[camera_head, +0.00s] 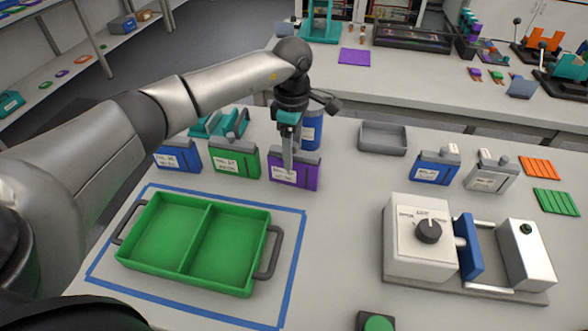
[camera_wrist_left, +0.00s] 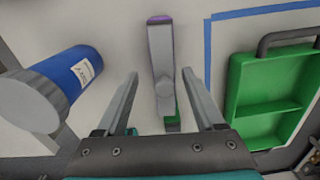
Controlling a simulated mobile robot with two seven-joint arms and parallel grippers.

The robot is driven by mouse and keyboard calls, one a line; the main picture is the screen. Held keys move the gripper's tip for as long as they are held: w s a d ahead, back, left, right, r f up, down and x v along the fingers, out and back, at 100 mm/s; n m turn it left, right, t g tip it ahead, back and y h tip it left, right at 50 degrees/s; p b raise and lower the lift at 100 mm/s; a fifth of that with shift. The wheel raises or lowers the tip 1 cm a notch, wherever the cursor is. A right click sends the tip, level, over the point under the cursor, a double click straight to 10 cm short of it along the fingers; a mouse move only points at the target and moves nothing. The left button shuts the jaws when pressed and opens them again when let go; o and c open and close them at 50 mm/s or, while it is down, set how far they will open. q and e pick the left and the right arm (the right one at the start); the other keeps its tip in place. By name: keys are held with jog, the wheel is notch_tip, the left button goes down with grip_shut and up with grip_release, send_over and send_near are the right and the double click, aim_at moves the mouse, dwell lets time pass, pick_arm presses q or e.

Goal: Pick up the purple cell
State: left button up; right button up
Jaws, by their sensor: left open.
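The purple cell (camera_head: 307,180) stands upright with a grey top and a white label, at the right end of the row of cells. In the left wrist view the purple cell (camera_wrist_left: 161,45) is seen from above, mostly as its grey top with a purple edge. My left gripper (camera_head: 287,172) points down over it, fingers open. In the left wrist view the fingers (camera_wrist_left: 160,76) are on either side of the cell's top, with a gap on each side. Whether they reach below its top is unclear. My right gripper is out of view.
A green cell (camera_head: 234,160) and a blue cell (camera_head: 178,155) stand to the left. A blue cylinder (camera_head: 312,130) stands close behind. A green two-part tray (camera_head: 160,262) lies in front inside blue tape. A white machine (camera_head: 418,260) is at right.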

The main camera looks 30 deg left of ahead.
aim_at(294, 165)
pick_arm(q)
jog(key=f, duration=0.5)
jog(key=shift+s+d, duration=0.15)
jog(key=shift+d, duration=0.1)
grip_shut()
jog(key=shift+r, duration=0.1)
dwell(1.0)
